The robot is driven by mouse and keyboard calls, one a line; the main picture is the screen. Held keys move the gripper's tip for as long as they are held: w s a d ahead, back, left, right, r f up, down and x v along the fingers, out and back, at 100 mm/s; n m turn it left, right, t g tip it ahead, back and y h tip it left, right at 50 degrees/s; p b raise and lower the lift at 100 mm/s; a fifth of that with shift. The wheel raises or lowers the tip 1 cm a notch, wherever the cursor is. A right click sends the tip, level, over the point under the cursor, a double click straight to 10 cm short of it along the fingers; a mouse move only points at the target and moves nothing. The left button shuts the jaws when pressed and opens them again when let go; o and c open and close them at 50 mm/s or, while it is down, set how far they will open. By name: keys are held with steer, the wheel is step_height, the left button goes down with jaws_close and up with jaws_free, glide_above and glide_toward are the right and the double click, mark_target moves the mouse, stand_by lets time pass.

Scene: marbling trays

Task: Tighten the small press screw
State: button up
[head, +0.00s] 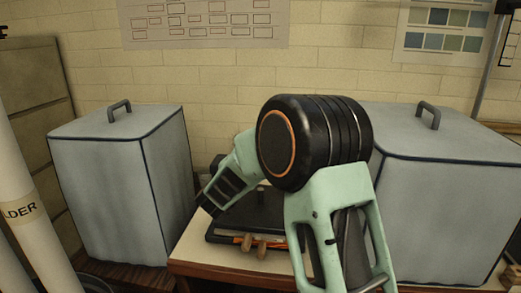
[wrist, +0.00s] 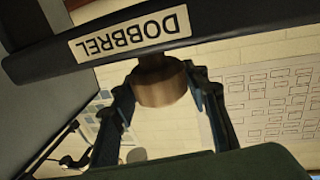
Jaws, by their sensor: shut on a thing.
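In the wrist view a brown, wood-coloured round knob (wrist: 160,84) of the press screw sits against a dark bar (wrist: 225,22). In the head view a black, flat press (head: 252,215) lies on the table, partly behind my arm. My gripper's fingertips and the held knob cannot be made out there.
The small pale-topped table (head: 190,250) stands between two grey covered boxes, one at left (head: 120,195) and one at right (head: 450,200). Two wooden handles (head: 255,248) lie at the press's front edge. A brick wall with charts is behind. Pale rolls (head: 30,200) stand at far left.

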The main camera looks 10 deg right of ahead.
steer(key=o, duration=1.2)
steer(key=v, duration=1.2)
